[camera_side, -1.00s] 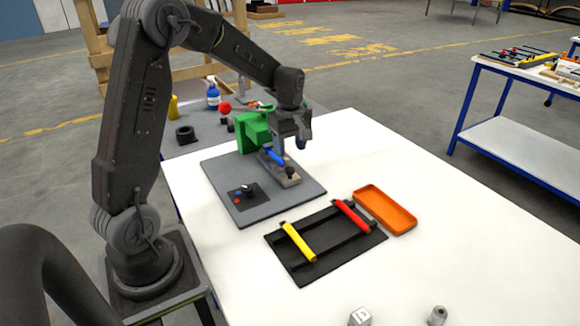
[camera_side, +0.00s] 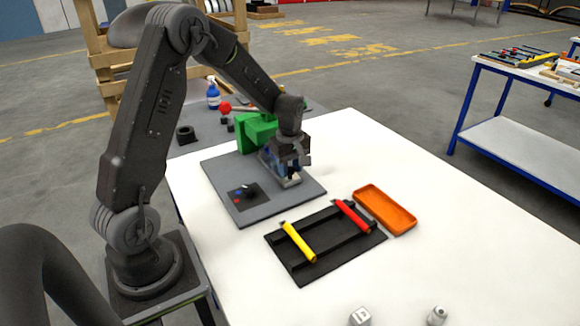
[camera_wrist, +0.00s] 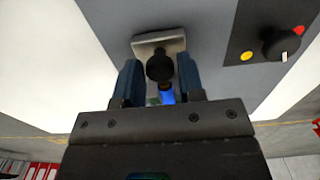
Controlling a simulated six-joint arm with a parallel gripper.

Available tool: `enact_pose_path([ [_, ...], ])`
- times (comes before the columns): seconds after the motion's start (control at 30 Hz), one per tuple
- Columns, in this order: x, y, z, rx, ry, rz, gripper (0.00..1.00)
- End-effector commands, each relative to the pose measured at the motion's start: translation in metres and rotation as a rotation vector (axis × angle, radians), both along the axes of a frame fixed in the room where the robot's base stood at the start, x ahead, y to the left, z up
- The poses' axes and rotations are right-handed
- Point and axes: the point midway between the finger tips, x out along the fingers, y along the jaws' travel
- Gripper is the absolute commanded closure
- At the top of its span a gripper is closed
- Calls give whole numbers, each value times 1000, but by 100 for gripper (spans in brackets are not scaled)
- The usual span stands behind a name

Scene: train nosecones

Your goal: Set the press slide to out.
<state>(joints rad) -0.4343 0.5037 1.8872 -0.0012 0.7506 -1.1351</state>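The press has a green body (camera_side: 256,132) on a grey baseplate (camera_side: 245,212). Its slide is a light grey plate (camera_side: 291,182), mostly hidden behind my gripper (camera_side: 291,170) in the side view. In the wrist view, the slide plate (camera_wrist: 171,43) carries a black round knob (camera_wrist: 160,68). My gripper (camera_wrist: 159,80) is open, with its blue fingers on either side of the knob and a gap visible on each side. A blue piece (camera_wrist: 167,95) shows behind the knob, between the fingers.
A control panel with a dark knob (camera_side: 244,191) is on the baseplate. A black rack (camera_side: 317,255) holds a yellow bar (camera_side: 298,243) and a red bar (camera_side: 351,217). An orange tray (camera_side: 385,210) lies beside it. The front of the white table is mostly clear.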

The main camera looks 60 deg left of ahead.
Motion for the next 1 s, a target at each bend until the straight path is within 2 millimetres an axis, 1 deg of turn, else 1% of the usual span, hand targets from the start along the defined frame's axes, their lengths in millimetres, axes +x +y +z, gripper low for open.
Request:
enact_pose_path([
  [0.03, 0, 0, 0, 0, 0, 0, 69],
  [0.3, 0, 0, 0, 0, 0, 0, 95],
  [0.37, 0, 0, 0, 0, 0, 0, 100],
  [0.57, 0, -1, 1, 0, 0, -1, 100],
  [0.67, 0, -13, 1, 0, 1, -4, 100],
  [0.83, 0, -44, 0, 1, 1, -5, 100],
  [0.9, 0, -51, 0, 1, 1, -3, 100],
  [1.0, 0, -55, 0, 0, 1, -1, 100],
])
